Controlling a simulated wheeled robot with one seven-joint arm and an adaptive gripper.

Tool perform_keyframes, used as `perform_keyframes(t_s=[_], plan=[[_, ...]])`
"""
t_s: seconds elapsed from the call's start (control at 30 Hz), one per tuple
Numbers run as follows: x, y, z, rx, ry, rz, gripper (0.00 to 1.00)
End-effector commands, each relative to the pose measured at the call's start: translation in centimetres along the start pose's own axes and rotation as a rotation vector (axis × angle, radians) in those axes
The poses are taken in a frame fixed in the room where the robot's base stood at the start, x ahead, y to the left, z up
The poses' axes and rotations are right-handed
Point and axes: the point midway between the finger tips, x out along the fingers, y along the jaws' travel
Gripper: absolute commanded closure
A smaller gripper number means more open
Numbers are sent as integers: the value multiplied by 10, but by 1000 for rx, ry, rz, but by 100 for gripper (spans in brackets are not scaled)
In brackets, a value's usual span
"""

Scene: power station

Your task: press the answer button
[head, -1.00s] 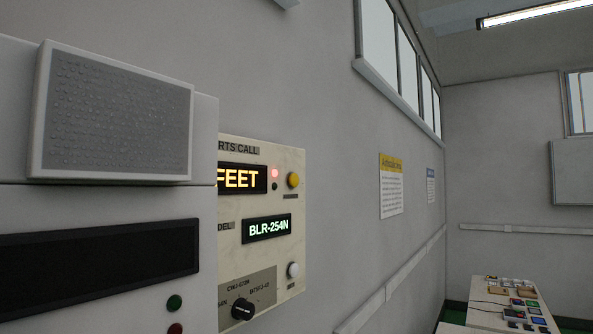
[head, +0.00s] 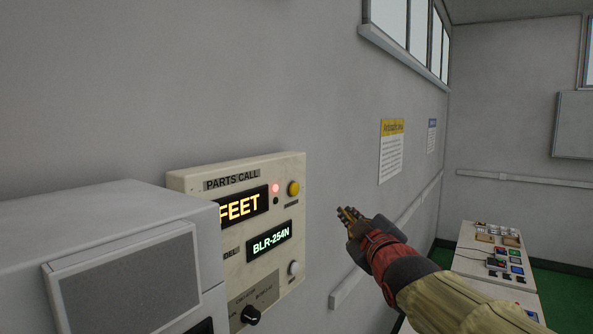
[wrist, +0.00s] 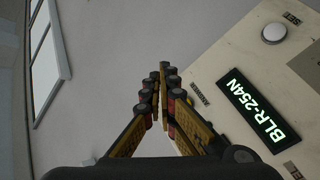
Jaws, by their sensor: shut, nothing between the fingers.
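The cream PARTS CALL panel (head: 232,182) is on the wall in the head view. It has a yellow button (head: 293,188) at the upper right and a white button (head: 295,267) at the lower right. Their labels are too small to read there. My gripper (head: 347,215) is shut and empty, to the right of the panel and apart from both buttons. Its fingers (wrist: 164,80) also show in the wrist view.
A red light glows left of the yellow button. Displays read FEET and BLR-254N (head: 269,243); a black knob (head: 250,315) is below. A grey-white cabinet (head: 120,215) hides the panel's lower left. A bench (head: 470,262) with devices stands at the right.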

Motion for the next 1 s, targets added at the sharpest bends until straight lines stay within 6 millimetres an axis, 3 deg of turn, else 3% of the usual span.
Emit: perform_keyframes(t_s=[0.03, 0.13, 0.5, 0.67, 1.0], plan=[[6, 8, -12, -16, 20, 8, 100], [12, 14, -22, -38, 47, 21, 100], [13, 14, -25, -44, 56, 26, 100], [17, 12, -28, -43, 57, 26, 100], [46, -7, -53, -41, 58, 21, 100]])
